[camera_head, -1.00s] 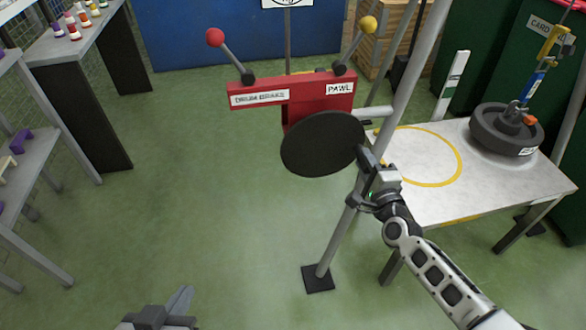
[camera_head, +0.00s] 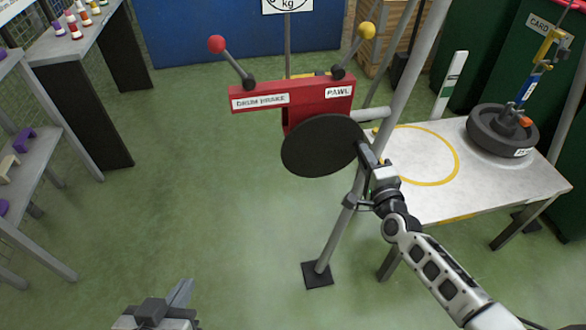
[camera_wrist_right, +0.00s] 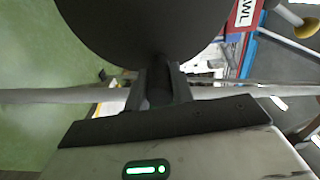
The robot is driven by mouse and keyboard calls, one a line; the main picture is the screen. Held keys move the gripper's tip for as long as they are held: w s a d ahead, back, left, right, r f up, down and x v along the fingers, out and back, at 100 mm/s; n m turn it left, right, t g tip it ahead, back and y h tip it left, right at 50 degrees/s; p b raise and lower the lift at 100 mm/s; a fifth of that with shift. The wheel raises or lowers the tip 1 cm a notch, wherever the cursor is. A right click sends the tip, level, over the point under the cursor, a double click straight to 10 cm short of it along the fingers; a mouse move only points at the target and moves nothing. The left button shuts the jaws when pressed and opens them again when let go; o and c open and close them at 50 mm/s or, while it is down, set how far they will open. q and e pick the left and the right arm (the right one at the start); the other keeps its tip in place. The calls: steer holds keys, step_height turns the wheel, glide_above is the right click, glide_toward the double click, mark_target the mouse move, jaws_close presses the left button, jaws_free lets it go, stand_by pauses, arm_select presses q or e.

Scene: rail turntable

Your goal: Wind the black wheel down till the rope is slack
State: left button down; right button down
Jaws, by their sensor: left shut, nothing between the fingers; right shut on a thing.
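The black wheel (camera_head: 318,147) is a flat disc on the front of a red winch housing (camera_head: 300,102) labelled DRUM BRAKE and PAWL. My right gripper (camera_head: 364,153) is shut on the wheel at its right edge; the wrist view shows the fingers (camera_wrist_right: 160,82) around a dark part just below the disc. What exactly they grip is partly hidden. A round dark weight (camera_head: 490,131) stands on the white table at the right, with a yellow hook (camera_head: 548,45) and a blue piece above it. I cannot make out whether the rope is slack. My left gripper (camera_head: 182,290) is shut and empty at the bottom.
A red-knobbed lever (camera_head: 217,45) and a yellow-knobbed lever (camera_head: 366,31) rise from the housing. A grey post (camera_head: 340,230) stands close to my right wrist. The white table (camera_head: 415,200) has a yellow ring. Shelves (camera_head: 45,190) stand left; the green floor between is clear.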

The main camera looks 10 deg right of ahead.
steer(key=shift+w+r, duration=0.1)
steer(key=shift+r, duration=0.25)
steer(key=shift+a+r+n+p, duration=0.1)
steer(key=shift+r+n+p, duration=0.9)
steer(key=shift+p, duration=0.35)
steer(key=shift+f, duration=0.1)
steer(key=shift+a+r+n+p, duration=0.1)
steer(key=shift+r+n+p, duration=0.2)
steer(key=shift+n+p, duration=0.1)
steer(key=shift+a+r+n+p, duration=0.3)
steer(key=shift+r+n+p, duration=0.25)
steer(key=shift+n+p, duration=0.35)
steer(key=shift+r, duration=0.1)
steer(key=shift+a+r+n+p, duration=0.2)
steer(key=shift+r+n+p, duration=0.1)
steer(key=shift+n+p, duration=0.15)
steer(key=shift+a+r+n+p, duration=0.35)
steer(key=shift+r+n+p, duration=0.05)
steer(key=shift+n+p, duration=0.4)
